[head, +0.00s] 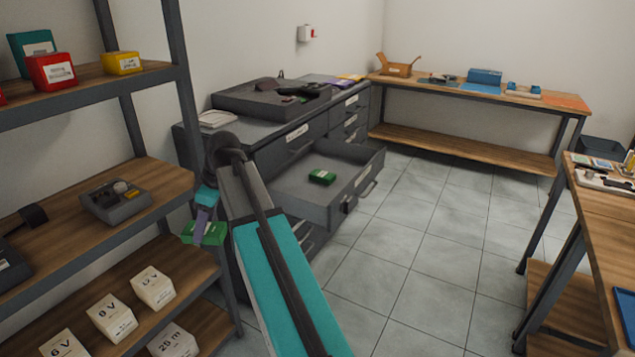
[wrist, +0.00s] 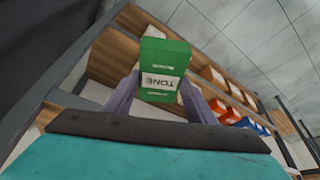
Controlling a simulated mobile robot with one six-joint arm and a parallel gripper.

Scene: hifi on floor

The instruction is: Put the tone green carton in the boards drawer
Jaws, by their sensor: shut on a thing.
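The green carton (wrist: 165,58), with a white label reading TONE, is between the two fingers of my gripper (wrist: 158,95) in the wrist view. In the head view the held carton (head: 212,234) hangs below my gripper (head: 203,216), beside the shelf and left of the drawer cabinet. One drawer (head: 292,196) of the grey cabinet stands open. Another small green carton (head: 322,177) lies inside it. The drawer's label cannot be read, so I cannot tell whether it is the boards drawer. My arm hides part of the cabinet front.
The shelf (head: 140,188) at left holds white boxes (head: 112,318) and a grey tray (head: 115,203). A grey case (head: 270,100) sits on the cabinet top. A workbench (head: 480,92) stands at the back, another table (head: 605,215) at right. The tiled floor between is clear.

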